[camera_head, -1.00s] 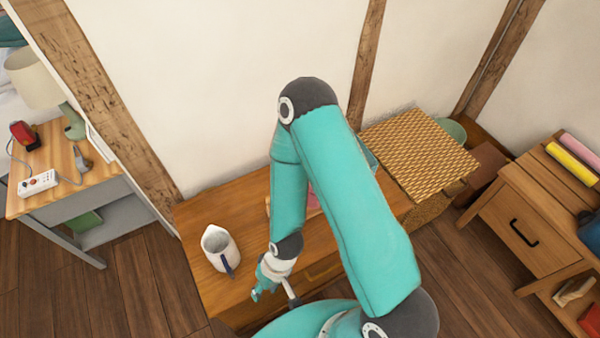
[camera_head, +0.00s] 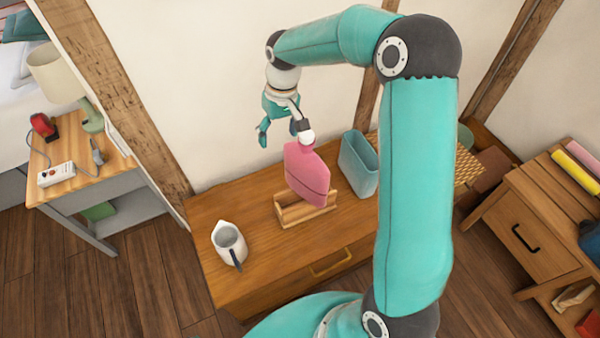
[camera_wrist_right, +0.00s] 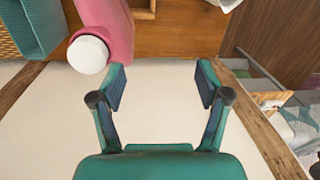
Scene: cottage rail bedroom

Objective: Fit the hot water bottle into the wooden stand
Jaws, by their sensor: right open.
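The pink hot water bottle (camera_head: 307,174) has a white cap and stands tilted, its lower end over the right part of the low wooden stand (camera_head: 291,216). Whether its base is down inside the stand cannot be told. My right gripper (camera_head: 279,130) is open and empty, above and behind the bottle near the wall, close to its cap. In the right wrist view the bottle (camera_wrist_right: 112,22) shows at the upper left, beyond the open fingers (camera_wrist_right: 161,72), with nothing between them. My left gripper is not in view.
The stand is on a wooden dresser (camera_head: 235,290). A white pitcher (camera_head: 229,243) stands to its left and a teal bin (camera_head: 357,165) to its right. A woven basket (camera_head: 467,169) is partly hidden by my arm. The dresser's front right is clear.

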